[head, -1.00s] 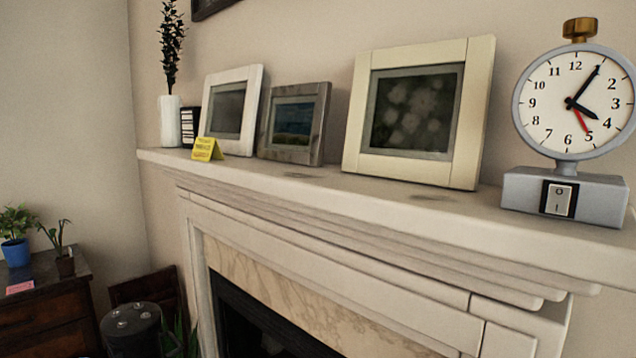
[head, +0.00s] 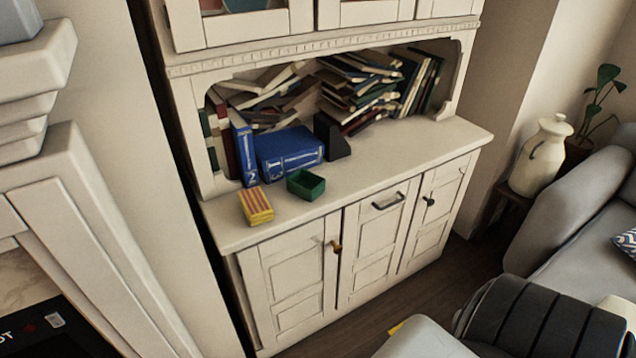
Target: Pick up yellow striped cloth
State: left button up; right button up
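A yellow striped cloth (head: 256,206), folded into a thick block with red stripes, lies on the counter of a white cabinet (head: 370,170), near its front left corner. It sits apart from a small green open box (head: 306,185) to its right. Nothing covers the cloth. Neither of my grippers shows in the head view.
The counter's right part is clear. The fireplace surround (head: 95,235) is at left, a grey sofa (head: 570,210) at right. A white jug (head: 541,156) stands beyond the cabinet.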

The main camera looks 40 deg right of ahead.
aim_at(256, 207)
jog(key=k+z, duration=0.1)
jog(key=z, duration=0.75)
